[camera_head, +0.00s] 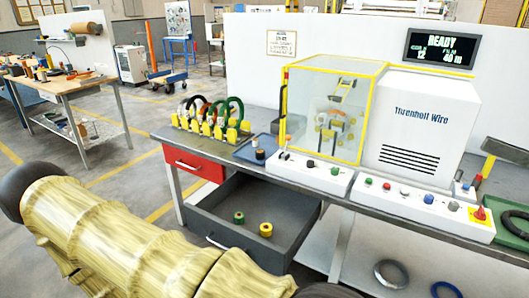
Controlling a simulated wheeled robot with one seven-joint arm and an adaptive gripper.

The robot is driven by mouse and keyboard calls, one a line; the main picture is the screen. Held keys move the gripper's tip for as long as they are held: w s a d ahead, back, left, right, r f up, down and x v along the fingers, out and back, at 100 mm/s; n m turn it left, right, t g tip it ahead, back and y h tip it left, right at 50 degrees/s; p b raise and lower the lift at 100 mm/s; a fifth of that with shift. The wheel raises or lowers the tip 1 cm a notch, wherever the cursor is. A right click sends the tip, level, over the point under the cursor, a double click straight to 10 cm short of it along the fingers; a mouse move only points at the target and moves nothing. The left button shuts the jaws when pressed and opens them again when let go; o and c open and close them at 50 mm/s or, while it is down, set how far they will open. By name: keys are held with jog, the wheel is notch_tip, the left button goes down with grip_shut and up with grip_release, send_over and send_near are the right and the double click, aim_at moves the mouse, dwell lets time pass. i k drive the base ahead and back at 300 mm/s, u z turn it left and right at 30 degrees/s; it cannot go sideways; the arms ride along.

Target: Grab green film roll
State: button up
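A small green film roll (239,217) stands in the open grey drawer (215,240) under the workbench, toward the drawer's left side. A yellow roll (266,230) stands to its right, a little nearer to me, with a gap between them. My arm, tan with a grained surface, fills the lower left in front of the drawer. My gripper's fingers do not show, so I cannot see what they hold.
A red closed drawer (194,163) sits left of the open one. The workbench (375,200) carries a rack of coils (212,122), a blue tray (250,150) and the wrapping machine (420,120). Rings lie on the shelf below right. A wooden table (75,83) stands far left.

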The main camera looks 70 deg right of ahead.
aim_at(239, 218)
jog(key=z, duration=1.55)
